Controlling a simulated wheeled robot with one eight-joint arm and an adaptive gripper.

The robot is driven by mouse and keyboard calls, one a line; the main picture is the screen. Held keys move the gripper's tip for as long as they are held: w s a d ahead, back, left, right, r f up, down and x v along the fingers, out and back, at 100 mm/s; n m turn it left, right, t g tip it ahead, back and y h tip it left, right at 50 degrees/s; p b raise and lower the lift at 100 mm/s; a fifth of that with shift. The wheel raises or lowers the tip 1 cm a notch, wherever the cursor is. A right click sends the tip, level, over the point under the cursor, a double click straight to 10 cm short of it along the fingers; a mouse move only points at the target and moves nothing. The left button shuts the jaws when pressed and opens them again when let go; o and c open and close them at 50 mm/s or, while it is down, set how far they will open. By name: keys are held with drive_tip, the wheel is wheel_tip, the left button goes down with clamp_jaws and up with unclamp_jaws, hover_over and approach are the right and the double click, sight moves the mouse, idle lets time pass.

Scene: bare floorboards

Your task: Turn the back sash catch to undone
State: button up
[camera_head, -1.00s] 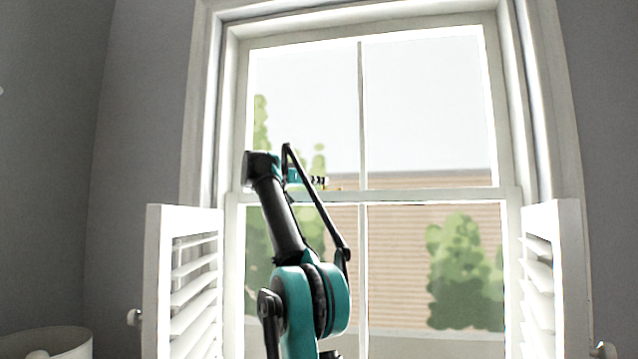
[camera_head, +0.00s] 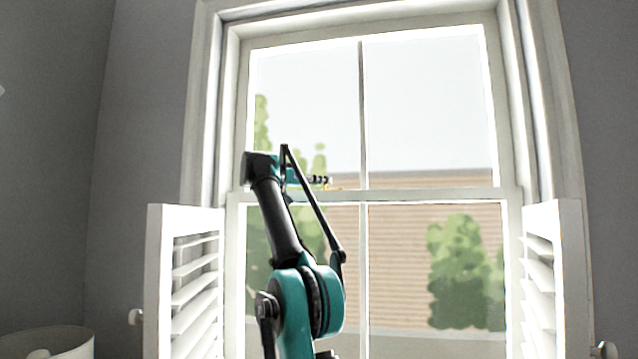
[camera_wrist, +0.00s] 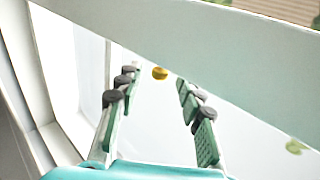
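The sash catch shows as a small round brass knob (camera_wrist: 160,73) at the edge of the white meeting rail in the wrist view. A small yellow bit of it (camera_head: 334,188) shows at the rail in the head view, just past my fingertips. My gripper (camera_wrist: 157,84) is open, its two fingers apart with the knob between the fingertip lines and slightly beyond them. In the head view my gripper (camera_head: 320,181) is small and partly hidden by my arm. The catch's lever angle cannot be made out, and I see no grip on it.
The meeting rail (camera_head: 430,195) crosses the window, with a thin vertical glazing bar (camera_head: 362,110) at the middle. Open louvred shutters stand at left (camera_head: 157,285) and right (camera_head: 572,285). A pale round container (camera_head: 70,345) is at lower left. The space before the right panes is clear.

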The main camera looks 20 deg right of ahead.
drive_tip(key=v, duration=1.2)
drive_tip(key=shift+s, duration=0.1)
